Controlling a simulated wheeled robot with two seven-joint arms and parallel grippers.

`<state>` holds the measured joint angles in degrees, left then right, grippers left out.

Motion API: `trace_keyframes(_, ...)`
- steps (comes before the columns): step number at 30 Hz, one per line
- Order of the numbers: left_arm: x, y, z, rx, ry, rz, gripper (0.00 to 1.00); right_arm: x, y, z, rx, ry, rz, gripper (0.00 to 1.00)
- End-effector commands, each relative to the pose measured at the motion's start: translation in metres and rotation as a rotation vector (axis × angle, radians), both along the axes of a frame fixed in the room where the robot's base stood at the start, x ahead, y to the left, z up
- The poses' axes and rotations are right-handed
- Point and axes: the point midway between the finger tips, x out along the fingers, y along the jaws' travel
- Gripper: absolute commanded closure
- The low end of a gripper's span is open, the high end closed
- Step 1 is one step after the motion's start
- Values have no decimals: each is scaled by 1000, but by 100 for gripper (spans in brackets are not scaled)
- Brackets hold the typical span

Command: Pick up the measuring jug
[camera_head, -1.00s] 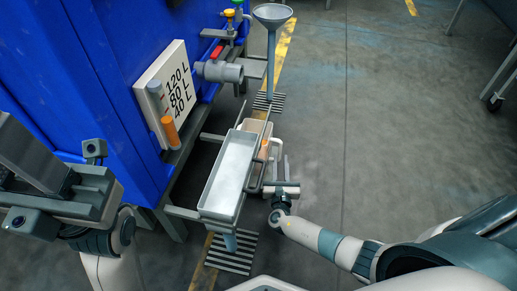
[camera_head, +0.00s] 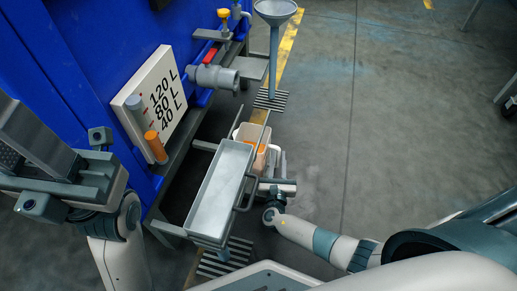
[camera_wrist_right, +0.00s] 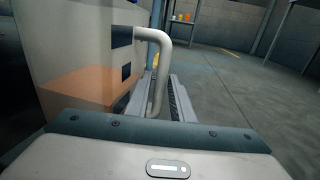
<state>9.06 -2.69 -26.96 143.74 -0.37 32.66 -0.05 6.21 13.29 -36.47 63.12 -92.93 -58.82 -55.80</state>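The measuring jug (camera_head: 247,131) is a translucent, boxy vessel with orange contents in its lower part, just behind the metal tray. It fills the left of the right wrist view (camera_wrist_right: 80,45), and its pale handle (camera_wrist_right: 166,45) bends down between my finger pads. My right gripper (camera_head: 277,168) is at the jug's right side, its fingers one on each side of the handle and close against it. Whether the jug is clear of its support is hidden. My left gripper (camera_head: 32,135) is at the left edge, away from the jug, and its fingertips are unclear.
A long metal tray (camera_head: 205,212) with a side handle lies in front of the jug. A blue tank (camera_head: 75,60) with a marked board (camera_head: 160,92), valve (camera_head: 214,77) and metal rails borders the left. A funnel stand (camera_head: 274,50) is behind. Floor to the right is clear.

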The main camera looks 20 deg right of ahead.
Motion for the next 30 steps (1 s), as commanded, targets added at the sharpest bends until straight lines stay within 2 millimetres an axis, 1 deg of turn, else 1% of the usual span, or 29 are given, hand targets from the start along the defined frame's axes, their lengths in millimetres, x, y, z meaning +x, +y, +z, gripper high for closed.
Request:
trace_keyframes(17, 0, -1, -3, 10, 5, -1, 69, -1, 2, 0, 0, 0, 0, 79)
trace_keyframes(18, 0, -1, -3, 11, 5, -2, 69, -1, 2, 0, 0, 0, 0, 89)
trace_keyframes(19, -1, -1, -2, 11, 5, -2, 69, -1, 2, 0, 0, 0, 0, 96)
trace_keyframes(20, -1, -1, -2, 10, 4, -2, 69, -1, 2, 0, 0, 0, 0, 100)
trace_keyframes(30, -2, -1, 2, 2, -10, -4, 69, -1, 2, 0, 0, -1, 0, 100)
